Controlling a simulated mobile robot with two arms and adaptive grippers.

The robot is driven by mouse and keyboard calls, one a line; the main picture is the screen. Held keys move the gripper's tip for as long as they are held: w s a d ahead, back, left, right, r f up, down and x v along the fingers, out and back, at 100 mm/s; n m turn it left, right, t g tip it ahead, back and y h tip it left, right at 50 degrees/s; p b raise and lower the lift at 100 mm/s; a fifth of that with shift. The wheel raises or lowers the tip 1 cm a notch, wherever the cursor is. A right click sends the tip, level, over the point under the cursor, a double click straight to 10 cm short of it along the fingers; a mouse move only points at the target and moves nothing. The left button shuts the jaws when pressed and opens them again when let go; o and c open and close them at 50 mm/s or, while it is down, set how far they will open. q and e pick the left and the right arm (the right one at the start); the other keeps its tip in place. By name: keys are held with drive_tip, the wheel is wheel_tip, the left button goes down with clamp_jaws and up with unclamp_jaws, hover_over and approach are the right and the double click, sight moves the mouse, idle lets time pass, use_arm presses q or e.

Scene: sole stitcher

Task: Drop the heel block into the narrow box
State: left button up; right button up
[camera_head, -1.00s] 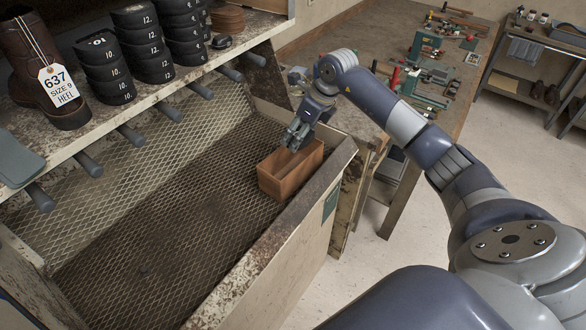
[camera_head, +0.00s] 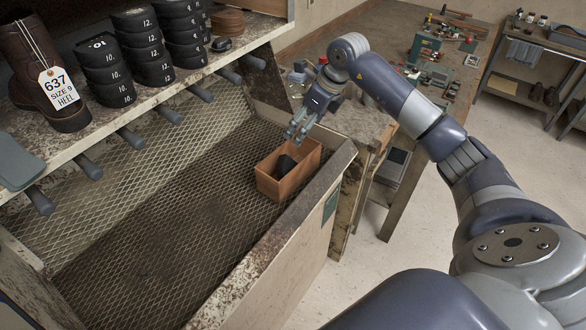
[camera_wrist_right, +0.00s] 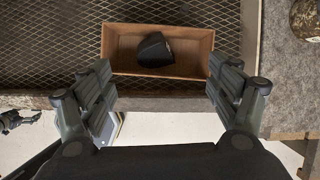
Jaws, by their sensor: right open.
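The narrow wooden box (camera_head: 290,182) stands on the mesh floor of the trough, against its right wall. The black heel block (camera_head: 285,165) lies inside the box, and part of it is hidden by the box's front wall. In the right wrist view the heel block (camera_wrist_right: 154,50) rests in the middle of the box (camera_wrist_right: 205,65), apart from the fingers. My right gripper (camera_head: 299,129) is above the box's far side, open and empty. Its spread fingers show in the wrist view (camera_wrist_right: 160,88).
Stacks of numbered black heel blocks (camera_head: 104,70) and a tagged brown boot (camera_head: 45,70) stand on the shelf at upper left. Grey pegs (camera_head: 130,138) stick out under its edge. The trough's mesh floor (camera_head: 160,225) is otherwise clear. A workbench with tools (camera_head: 430,60) is behind.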

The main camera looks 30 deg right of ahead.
drive_tip(key=v, duration=0.7)
drive_tip(key=shift+r, duration=0.25)
drive_tip(key=shift+s, duration=0.1)
